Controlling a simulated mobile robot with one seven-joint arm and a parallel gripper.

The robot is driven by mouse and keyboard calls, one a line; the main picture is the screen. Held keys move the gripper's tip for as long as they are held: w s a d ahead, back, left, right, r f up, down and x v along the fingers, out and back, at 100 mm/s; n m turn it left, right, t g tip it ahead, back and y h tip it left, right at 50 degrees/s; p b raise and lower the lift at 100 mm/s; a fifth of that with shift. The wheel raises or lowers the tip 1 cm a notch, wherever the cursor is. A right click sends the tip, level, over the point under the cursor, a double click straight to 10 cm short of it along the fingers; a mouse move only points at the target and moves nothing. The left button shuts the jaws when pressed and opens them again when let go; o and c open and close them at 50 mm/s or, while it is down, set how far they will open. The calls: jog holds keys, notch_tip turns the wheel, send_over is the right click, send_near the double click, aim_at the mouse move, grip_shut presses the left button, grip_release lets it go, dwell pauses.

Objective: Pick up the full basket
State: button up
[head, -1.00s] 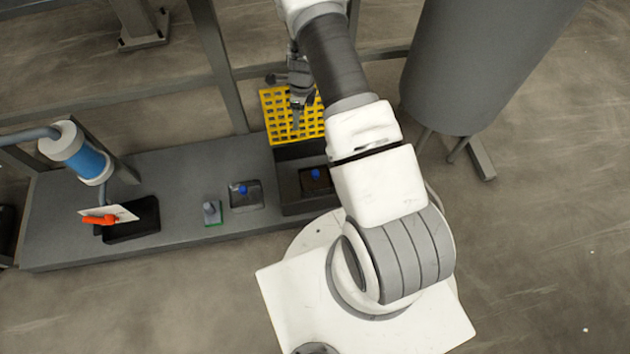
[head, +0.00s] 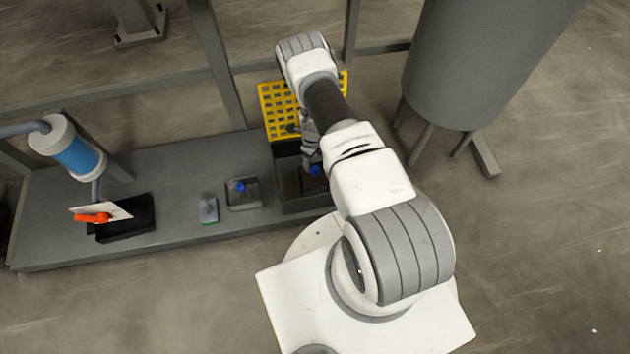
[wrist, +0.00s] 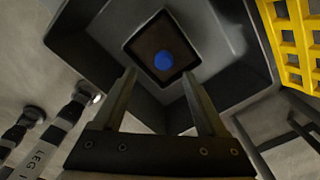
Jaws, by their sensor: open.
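A small square basket with brown contents (wrist: 148,44) and a blue knob (wrist: 163,60) sits inside a dark open bin (wrist: 212,62) in the wrist view. In the head view its blue knob (head: 314,170) shows just beyond my fingers, and my arm hides part of the bin. My gripper (wrist: 158,74) is open and empty, its two fingers pointing at the basket from either side of the knob's line. I cannot tell whether the fingertips touch the basket. In the head view my gripper (head: 308,158) is over the bin.
A yellow grid (head: 283,108) stands behind the bin. On the grey bench (head: 165,175), left of the bin, are another blue-knobbed holder (head: 243,197), a green-based block (head: 208,212) and a black tray (head: 138,222) beneath a blue cylinder. A large grey tank (head: 463,70) stands at the right.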

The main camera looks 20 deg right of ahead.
aim_at(315, 169)
jog(key=shift+w+d+f+b, duration=0.15)
jog(key=shift+f+b, duration=0.6)
jog(key=shift+f, duration=1.05)
jog(key=shift+s+d+f+b, duration=0.15)
jog(key=shift+f+b, duration=0.6)
jog(key=shift+f, duration=1)
jog(key=shift+w, duration=0.1)
jog(key=shift+c, duration=0.2)
grip_shut()
jog(key=shift+d, duration=0.1)
